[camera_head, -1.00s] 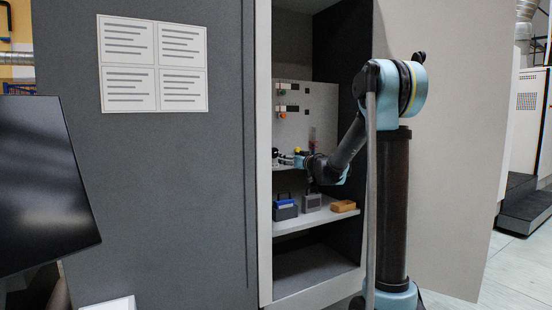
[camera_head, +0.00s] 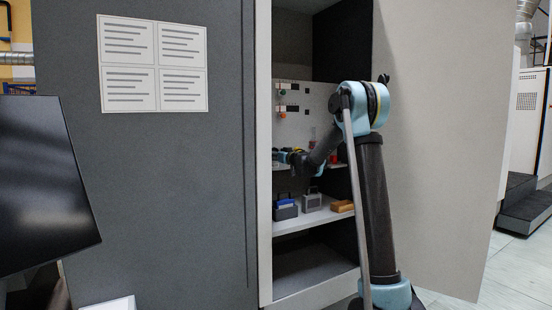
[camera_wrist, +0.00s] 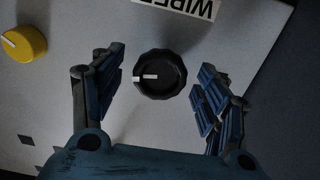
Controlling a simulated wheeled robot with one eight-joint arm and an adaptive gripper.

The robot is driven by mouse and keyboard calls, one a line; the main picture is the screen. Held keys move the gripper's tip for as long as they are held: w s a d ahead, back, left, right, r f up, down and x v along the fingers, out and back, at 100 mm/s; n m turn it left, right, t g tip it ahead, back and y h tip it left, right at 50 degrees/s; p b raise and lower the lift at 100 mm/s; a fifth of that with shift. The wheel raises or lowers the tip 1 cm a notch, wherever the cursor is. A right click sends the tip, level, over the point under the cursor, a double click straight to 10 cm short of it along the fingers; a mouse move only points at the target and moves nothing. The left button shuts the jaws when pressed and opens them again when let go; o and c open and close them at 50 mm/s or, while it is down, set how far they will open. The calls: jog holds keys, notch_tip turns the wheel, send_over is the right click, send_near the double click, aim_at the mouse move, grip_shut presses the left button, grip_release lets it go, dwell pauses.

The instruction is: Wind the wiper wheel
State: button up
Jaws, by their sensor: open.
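The wiper wheel (camera_wrist: 160,75) is a black ribbed knob with a white pointer mark, on a light panel in the wrist view. The label above it is cut off and upside down; its letters look like "WIPER". My gripper (camera_wrist: 162,85) is open, with one finger on each side of the wheel and a visible gap to both. I cannot tell how far the fingertips are from the panel. In the head view my gripper (camera_head: 290,156) is inside the open cabinet, small and partly hidden, and the wheel cannot be made out there.
A yellow knob (camera_wrist: 24,43) is left of the wheel on the same panel. In the head view, a blue-topped box (camera_head: 286,208), a grey box (camera_head: 312,201) and an orange-brown block (camera_head: 342,206) stand on the shelf below my gripper. The cabinet door (camera_head: 440,150) stands open at right.

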jog(key=shift+w, duration=0.1)
jog(key=shift+c, duration=0.6)
jog(key=c, duration=0.9)
jog(key=shift+c, duration=0.2)
jog(key=shift+n, duration=7.2)
jog(key=shift+n, duration=0.3)
